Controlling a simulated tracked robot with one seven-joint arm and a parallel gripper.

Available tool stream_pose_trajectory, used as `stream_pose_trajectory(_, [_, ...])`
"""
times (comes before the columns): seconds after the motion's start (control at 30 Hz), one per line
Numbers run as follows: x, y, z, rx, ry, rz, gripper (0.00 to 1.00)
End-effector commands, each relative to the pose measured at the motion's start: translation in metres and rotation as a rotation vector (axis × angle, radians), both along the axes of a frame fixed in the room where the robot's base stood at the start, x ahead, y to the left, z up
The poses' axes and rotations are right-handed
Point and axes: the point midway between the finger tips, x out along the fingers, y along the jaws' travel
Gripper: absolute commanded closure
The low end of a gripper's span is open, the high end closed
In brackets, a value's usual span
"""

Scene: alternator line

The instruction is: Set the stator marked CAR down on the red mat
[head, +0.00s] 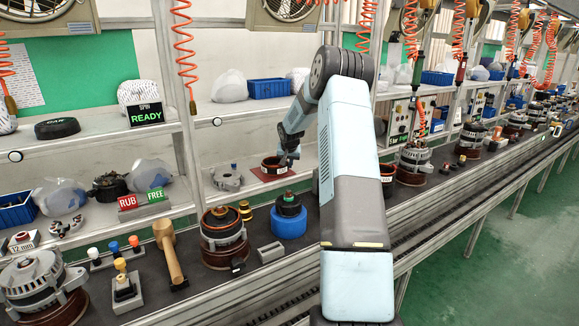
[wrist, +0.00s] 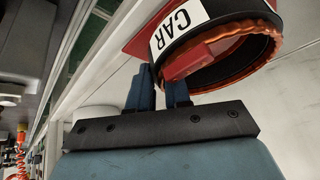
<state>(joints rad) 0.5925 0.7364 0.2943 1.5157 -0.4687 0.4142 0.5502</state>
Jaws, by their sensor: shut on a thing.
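The stator marked CAR (head: 270,164) is a dark ring with a copper-coloured edge, at the red mat (head: 257,175) on the white middle shelf. In the wrist view, the stator (wrist: 238,62) shows its white CAR label (wrist: 177,31) and part of the red mat (wrist: 137,46) beyond it. My gripper (head: 288,160) comes in from the right and is shut on the stator's wall. Its two blue fingers (wrist: 162,80) show close together at the ring's edge. I cannot tell whether the stator's underside touches the mat.
A grey metal housing (head: 227,178) stands left of the mat on the same shelf. On the dark line below are a copper-wound stator (head: 224,240), a blue-based part (head: 289,222) and a wooden mallet (head: 170,252). A shelf post (head: 185,140) rises to the left.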

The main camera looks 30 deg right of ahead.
Motion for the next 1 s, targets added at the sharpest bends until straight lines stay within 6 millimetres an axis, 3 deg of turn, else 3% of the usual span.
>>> stream_pose_trajectory(0.2, [0.028,0.002,0.002,0.001,-0.006,0.001,1.0])
stream_pose_trajectory(0.4, [0.028,0.002,-0.011,0.0,-0.005,0.001,1.0])
stream_pose_trajectory(0.67, [0.028,0.003,-0.013,0.0,-0.005,0.001,1.0])
stream_pose_trajectory(0.7, [0.027,0.003,-0.016,0.001,0.0,0.002,0.8])
stream_pose_trajectory(0.93, [0.027,0.003,-0.015,0.001,-0.001,0.002,0.58])
stream_pose_trajectory(1.0, [0.027,0.003,-0.015,0.001,-0.001,0.002,0.57])
